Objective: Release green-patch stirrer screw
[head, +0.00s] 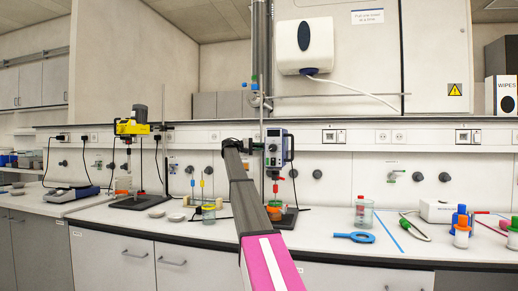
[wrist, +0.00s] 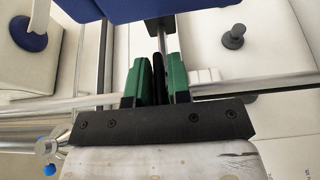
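One stirrer (head: 274,148), with a blue-and-grey housing, stands on the bench at the centre of the head view. My gripper (head: 236,146) is just left of its housing, at the end of my raised arm. In the wrist view the green fingers (wrist: 157,85) stand apart, with a narrow dark piece (wrist: 158,72) between them. I cannot tell whether that piece is the screw or whether the fingers touch it. A metal rod (wrist: 165,30) and a blue housing (wrist: 150,9) lie just beyond. A second stirrer (head: 132,127), yellow, stands at the left. I cannot make out a green patch clearly.
A vertical pipe with valves (head: 255,95) runs behind my gripper. A white dispenser (head: 304,46) hangs above. Small dishes lie by the yellow stirrer.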

